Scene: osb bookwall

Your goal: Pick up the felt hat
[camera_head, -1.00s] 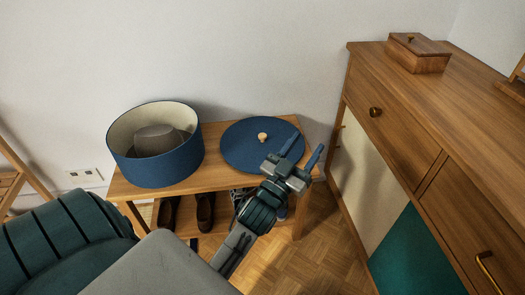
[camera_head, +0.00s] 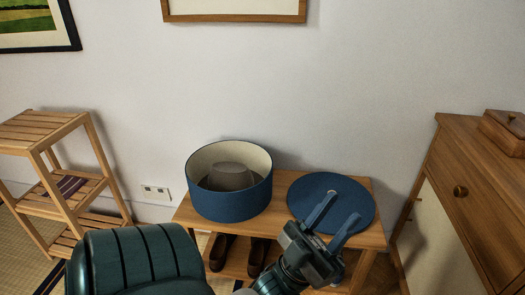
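The grey felt hat (camera_head: 229,177) sits inside a round blue hat box (camera_head: 230,204) with a cream lining. The box is open at the top and stands on the left part of a low wooden bench (camera_head: 377,232). The round blue lid (camera_head: 354,193) lies flat on the bench to the right of the box. My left gripper (camera_head: 338,209) is in front of the lid, its two blue fingers spread apart with nothing between them. It is to the right of the box, apart from the hat. The lower part of the hat is hidden by the box wall. My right gripper is not in view.
Dark shoes (camera_head: 221,252) stand on the shelf under the bench. A wooden cabinet (camera_head: 468,141) with a small wooden box (camera_head: 506,131) on top stands at the right. A slatted wooden rack (camera_head: 58,137) stands at the left. The white wall is close behind the bench.

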